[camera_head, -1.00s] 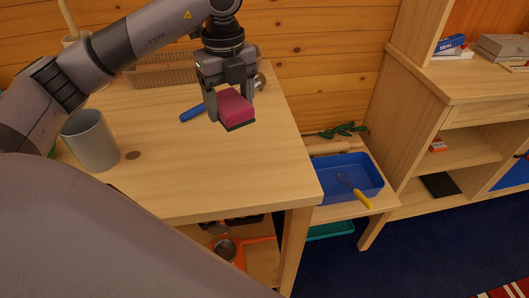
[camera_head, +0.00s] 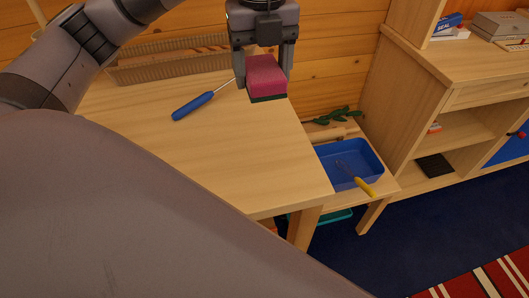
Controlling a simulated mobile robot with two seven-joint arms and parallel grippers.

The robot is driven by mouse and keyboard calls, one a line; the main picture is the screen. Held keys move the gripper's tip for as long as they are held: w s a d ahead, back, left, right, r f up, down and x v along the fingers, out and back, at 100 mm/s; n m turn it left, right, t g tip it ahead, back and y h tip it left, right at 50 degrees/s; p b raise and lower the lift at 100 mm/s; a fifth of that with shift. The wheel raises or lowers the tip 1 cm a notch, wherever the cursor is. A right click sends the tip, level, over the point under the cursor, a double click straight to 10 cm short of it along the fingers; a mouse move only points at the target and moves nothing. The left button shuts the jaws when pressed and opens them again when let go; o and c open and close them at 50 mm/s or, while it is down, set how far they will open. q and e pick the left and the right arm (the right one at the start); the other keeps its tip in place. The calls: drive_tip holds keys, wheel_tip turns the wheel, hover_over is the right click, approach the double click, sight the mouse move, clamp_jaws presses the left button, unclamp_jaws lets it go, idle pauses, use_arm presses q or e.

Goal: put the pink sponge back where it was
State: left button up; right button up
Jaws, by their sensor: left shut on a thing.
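The pink sponge (camera_head: 266,76) has a dark green underside and is held in my left gripper (camera_head: 263,84). The gripper points down with a finger on each side of the sponge. The sponge appears above the far right part of the wooden table (camera_head: 215,150); I cannot tell how high it is. My right gripper is not in view.
A blue-handled screwdriver (camera_head: 194,105) lies on the table left of the sponge. A wicker basket (camera_head: 165,66) stands at the back. A blue tray (camera_head: 345,160) with a yellow-handled tool (camera_head: 364,186) sits on a low surface to the right. Shelves (camera_head: 455,110) stand further right.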

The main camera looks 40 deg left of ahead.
use_arm(q)
drive_tip(key=b, duration=0.3)
hover_over(263, 160)
wheel_tip(263, 160, down, 15)
drive_tip(key=shift+r, duration=0.1)
drive_tip(key=shift+f, duration=2.5)
drive_tip(key=shift+f, duration=0.2)
drive_tip(key=o, duration=0.9)
drive_tip(key=shift+o, duration=0.2)
drive_tip(key=shift+r, duration=0.15)
